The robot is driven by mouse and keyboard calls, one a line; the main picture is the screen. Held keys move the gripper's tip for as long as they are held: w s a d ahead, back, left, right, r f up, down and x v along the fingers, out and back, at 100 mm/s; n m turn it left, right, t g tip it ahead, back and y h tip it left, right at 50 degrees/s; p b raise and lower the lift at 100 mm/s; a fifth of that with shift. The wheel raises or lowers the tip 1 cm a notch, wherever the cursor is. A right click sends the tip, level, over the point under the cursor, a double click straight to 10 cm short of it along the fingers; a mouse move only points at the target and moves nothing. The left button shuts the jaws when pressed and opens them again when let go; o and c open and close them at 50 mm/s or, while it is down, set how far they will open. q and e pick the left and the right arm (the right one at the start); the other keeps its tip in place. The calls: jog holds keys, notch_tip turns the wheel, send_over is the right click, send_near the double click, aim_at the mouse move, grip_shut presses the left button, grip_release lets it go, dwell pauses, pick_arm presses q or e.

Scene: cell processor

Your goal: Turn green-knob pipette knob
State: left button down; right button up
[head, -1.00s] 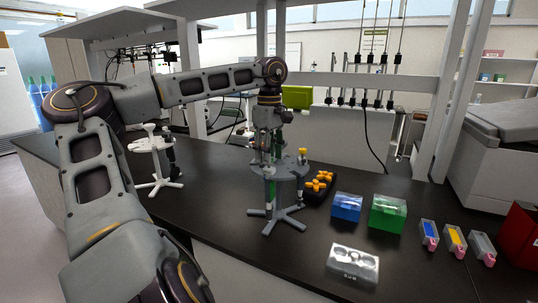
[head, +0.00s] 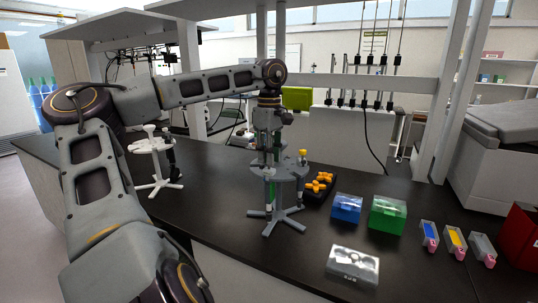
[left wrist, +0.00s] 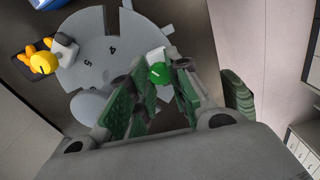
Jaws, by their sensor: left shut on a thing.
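The green-knob pipette stands in a grey round rack (head: 292,172) on the dark bench. Its green knob (left wrist: 159,73) shows in the left wrist view, between the green-padded fingers. My left gripper (head: 268,146) points down over the rack from above and is shut on the knob; the fingers hide part of it. The pipette's green-marked body (head: 271,190) hangs below the gripper in the head view. A yellow-knob pipette (head: 303,156) stands in the same rack, to the right; its yellow knob (left wrist: 44,63) also shows in the left wrist view. My right gripper is not in view.
An orange tube rack (head: 320,184), a blue box (head: 347,208), a green box (head: 388,214) and a clear-lidded box (head: 352,266) lie right of the pipette rack. Bare bench lies in front of the grey rack.

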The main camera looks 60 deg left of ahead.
pick_arm(q)
jog(key=shift+n, duration=0.7)
jog(key=n, duration=0.2)
jog(key=shift+n, duration=0.3)
jog(key=n, duration=0.3)
jog(key=shift+n+p, duration=0.3)
jog(key=shift+n, duration=0.4)
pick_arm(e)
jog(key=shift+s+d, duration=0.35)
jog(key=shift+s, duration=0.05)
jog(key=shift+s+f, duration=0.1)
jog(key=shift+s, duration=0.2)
